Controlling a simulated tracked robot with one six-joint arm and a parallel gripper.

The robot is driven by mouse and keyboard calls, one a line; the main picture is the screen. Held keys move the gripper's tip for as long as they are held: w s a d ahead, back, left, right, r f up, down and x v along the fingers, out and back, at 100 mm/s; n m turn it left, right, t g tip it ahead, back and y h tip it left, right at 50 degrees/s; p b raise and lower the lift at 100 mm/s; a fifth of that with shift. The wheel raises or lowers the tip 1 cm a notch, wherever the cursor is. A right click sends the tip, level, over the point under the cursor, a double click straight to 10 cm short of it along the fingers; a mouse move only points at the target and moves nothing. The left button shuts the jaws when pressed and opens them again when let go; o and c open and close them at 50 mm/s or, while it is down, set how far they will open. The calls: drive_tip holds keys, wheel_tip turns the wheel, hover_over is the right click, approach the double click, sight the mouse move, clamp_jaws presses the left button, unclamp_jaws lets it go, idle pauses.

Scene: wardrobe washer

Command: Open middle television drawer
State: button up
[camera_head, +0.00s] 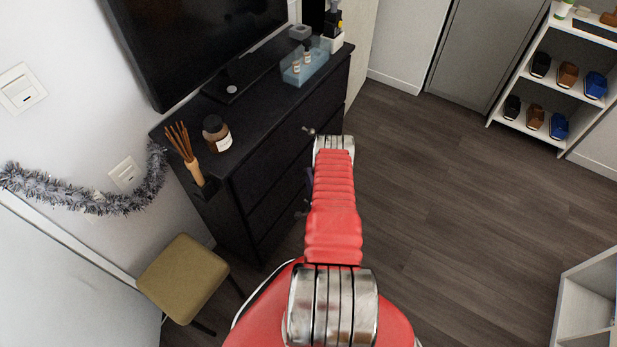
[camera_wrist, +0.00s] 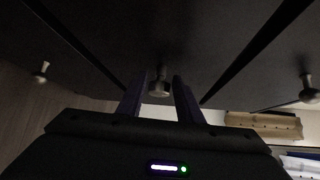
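The black drawer unit (camera_head: 262,181) stands under the television (camera_head: 195,35), and its stacked drawer fronts look shut. In the wrist view, the middle drawer front (camera_wrist: 158,35) lies between two dark gaps, with a metal knob (camera_wrist: 159,86) on it. My gripper (camera_wrist: 160,82) is open, with one finger on each side of this knob. I see a gap between the knob and each finger. Other knobs show at left (camera_wrist: 41,73) and right (camera_wrist: 309,92) on the neighbouring drawers. In the head view my red arm hides most of the gripper and the middle knob.
A tan stool (camera_head: 183,277) is at the lower left. A white shoe shelf (camera_head: 547,92) stands at the far right. The wooden floor between is clear.

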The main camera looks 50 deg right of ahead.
drive_tip(key=shift+w+d+f, duration=0.1)
drive_tip(key=shift+w+d, duration=0.35)
drive_tip(key=shift+w, duration=0.1)
drive_tip(key=shift+c, duration=0.3)
drive_tip(key=c, duration=0.7)
drive_tip(key=shift+a+f, duration=0.1)
drive_tip(key=shift+a, duration=0.1)
clamp_jaws()
drive_tip(key=shift+s+d, duration=0.1)
